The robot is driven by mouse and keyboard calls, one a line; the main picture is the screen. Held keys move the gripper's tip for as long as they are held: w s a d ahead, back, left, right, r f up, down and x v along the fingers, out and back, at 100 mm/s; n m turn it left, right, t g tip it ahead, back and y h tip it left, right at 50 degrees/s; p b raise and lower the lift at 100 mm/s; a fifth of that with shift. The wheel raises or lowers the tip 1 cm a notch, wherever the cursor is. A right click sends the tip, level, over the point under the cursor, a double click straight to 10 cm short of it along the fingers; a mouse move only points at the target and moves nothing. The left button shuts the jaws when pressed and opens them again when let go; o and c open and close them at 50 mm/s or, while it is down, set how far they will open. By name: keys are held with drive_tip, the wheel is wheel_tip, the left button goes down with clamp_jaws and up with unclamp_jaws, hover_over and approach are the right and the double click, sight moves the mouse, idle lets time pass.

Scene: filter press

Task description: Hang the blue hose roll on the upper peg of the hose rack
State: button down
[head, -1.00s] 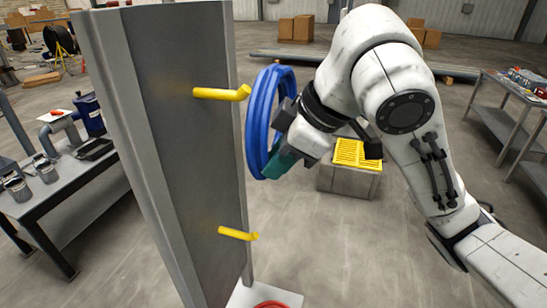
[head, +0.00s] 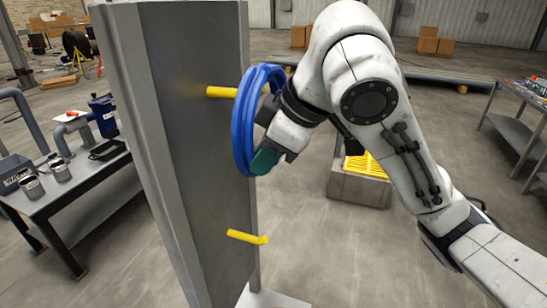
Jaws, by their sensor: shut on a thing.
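The blue hose roll (head: 242,130) is upright beside the grey hose rack (head: 180,150), seen nearly edge-on. The upper peg (head: 221,92) is yellow and sticks out from the rack's face. The roll's near band crosses in front of this peg, and a bit of yellow shows inside the ring's opening, so the peg appears to pass through the ring. My gripper (head: 264,160), with a teal fingertip, is shut on the roll's lower right part. The hand hides part of the roll. The lower yellow peg (head: 247,237) is bare.
A workbench (head: 70,185) with cups and a blue device stands at left. A grey block with a yellow grate (head: 364,166) is on the floor behind my arm. Another table (head: 515,125) stands at right. Floor between is clear.

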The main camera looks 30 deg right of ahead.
sight(236, 165)
drive_tip(key=shift+w+a+f+b, duration=0.1)
drive_tip(key=shift+w+a+b, duration=0.2)
drive_tip(key=shift+w+a, duration=0.5)
drive_tip(key=shift+w+a+f+b, duration=0.1)
drive_tip(key=shift+w+a+b, duration=0.15)
drive_tip(key=shift+w+a, duration=0.5)
drive_tip(key=shift+w+f, duration=0.35)
drive_tip(key=shift+w, duration=0.3)
drive_tip(key=c, duration=0.9)
unclamp_jaws()
drive_tip(key=shift+f, duration=0.15)
drive_tip(key=v, duration=1)
drive_tip(key=shift+s+r, duration=0.25)
drive_tip(key=shift+r, duration=0.1)
